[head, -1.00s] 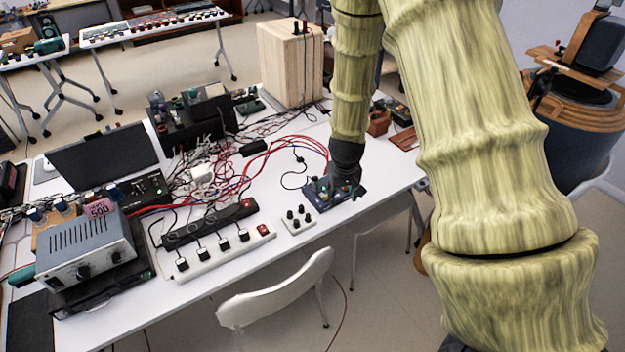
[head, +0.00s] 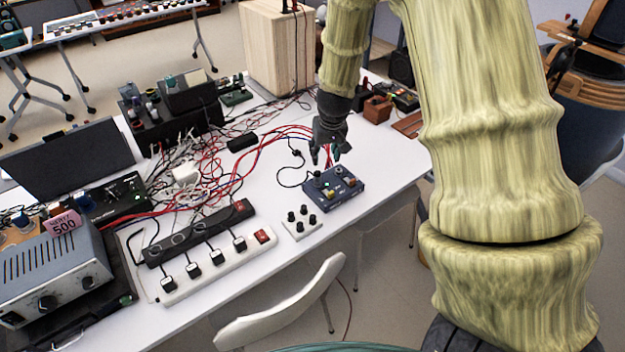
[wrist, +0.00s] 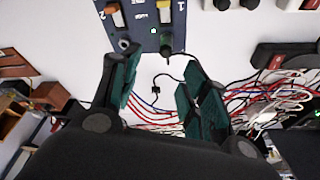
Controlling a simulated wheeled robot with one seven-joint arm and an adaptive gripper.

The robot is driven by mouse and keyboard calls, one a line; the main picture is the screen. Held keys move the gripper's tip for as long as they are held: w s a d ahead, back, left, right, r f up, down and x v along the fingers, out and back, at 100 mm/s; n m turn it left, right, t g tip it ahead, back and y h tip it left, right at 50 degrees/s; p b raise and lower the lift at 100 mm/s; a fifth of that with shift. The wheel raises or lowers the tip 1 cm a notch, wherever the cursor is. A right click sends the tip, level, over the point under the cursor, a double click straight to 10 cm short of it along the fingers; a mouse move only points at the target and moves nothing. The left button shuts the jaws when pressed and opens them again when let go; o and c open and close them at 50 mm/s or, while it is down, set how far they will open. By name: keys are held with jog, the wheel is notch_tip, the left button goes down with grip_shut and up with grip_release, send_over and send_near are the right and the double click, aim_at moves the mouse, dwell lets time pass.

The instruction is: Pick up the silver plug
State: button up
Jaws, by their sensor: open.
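My gripper (head: 325,157) is open and empty, just behind and above the box. In the wrist view its green-padded fingers (wrist: 158,58) stand apart, pointing at the box.
A white block with black knobs (head: 301,222) and a white power strip (head: 215,266) lie left of the box. Red and blue cables (head: 255,150) tangle behind. A wooden box (head: 272,50) stands at the back. A white chair (head: 290,305) is in front.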

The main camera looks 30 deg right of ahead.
aim_at(318, 172)
jog(key=shift+w+a+p+x, duration=0.15)
jog(key=shift+p+x, duration=0.2)
jog(key=shift+x, duration=1.35)
jog(key=shift+w+a+p+x, duration=0.15)
jog(key=shift+p+x, duration=0.2)
jog(key=shift+x, duration=1.35)
jog(key=shift+a+p+x, duration=0.15)
jog(key=shift+p+x, duration=0.2)
jog(key=shift+x, duration=2.1)
jog(key=c, duration=0.9)
